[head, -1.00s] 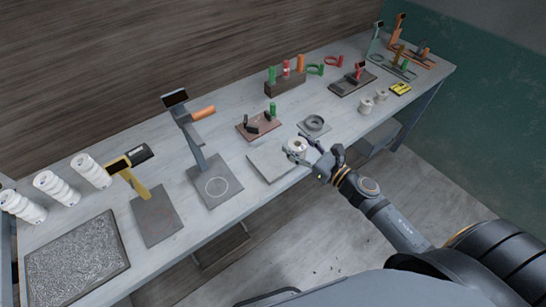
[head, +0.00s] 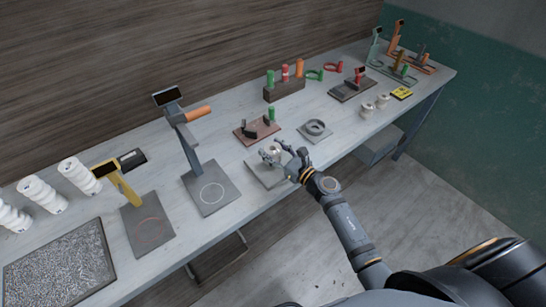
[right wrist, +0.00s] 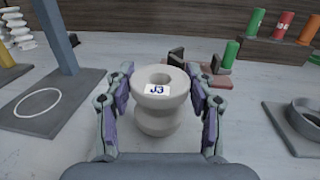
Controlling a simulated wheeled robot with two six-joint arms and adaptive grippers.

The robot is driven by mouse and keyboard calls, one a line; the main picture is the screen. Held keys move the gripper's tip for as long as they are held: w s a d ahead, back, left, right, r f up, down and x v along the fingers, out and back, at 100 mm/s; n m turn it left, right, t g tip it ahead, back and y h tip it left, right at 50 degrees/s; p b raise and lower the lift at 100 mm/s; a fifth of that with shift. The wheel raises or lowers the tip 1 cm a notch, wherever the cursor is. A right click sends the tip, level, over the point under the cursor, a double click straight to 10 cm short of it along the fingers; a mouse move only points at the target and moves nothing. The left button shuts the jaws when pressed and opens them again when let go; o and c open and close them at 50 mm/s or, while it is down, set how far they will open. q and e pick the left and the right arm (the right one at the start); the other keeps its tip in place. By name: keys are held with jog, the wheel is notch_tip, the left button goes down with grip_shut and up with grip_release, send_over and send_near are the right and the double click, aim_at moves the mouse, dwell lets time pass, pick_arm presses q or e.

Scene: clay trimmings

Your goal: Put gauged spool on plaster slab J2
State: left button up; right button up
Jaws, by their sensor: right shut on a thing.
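My right gripper (head: 284,161) is shut on a pale spool (right wrist: 160,94) with a waist, held upright between its fingers. The spool bears a white label reading J3 in the right wrist view. In the head view the spool (head: 270,152) is partly covered by the fingers and is over a light grey square slab (head: 262,178) near the table's front edge. Whether the spool touches the slab cannot be told. No label on this slab is readable. My left gripper is not in view.
A grey slab with a ring (head: 316,130) lies to the right, and a reddish plate (head: 257,131) with black blocks lies behind. A tall stand with a circle-marked base (head: 210,193) is left. Two small pale spools (head: 367,109) stand farther right.

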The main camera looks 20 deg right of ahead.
notch_tip(320, 180, down, 2)
jog(key=shift+f, duration=0.1)
jog(key=shift+r, duration=0.25)
jog(key=shift+f, duration=0.15)
jog(key=o, duration=1.4)
jog(key=shift+c, duration=0.2)
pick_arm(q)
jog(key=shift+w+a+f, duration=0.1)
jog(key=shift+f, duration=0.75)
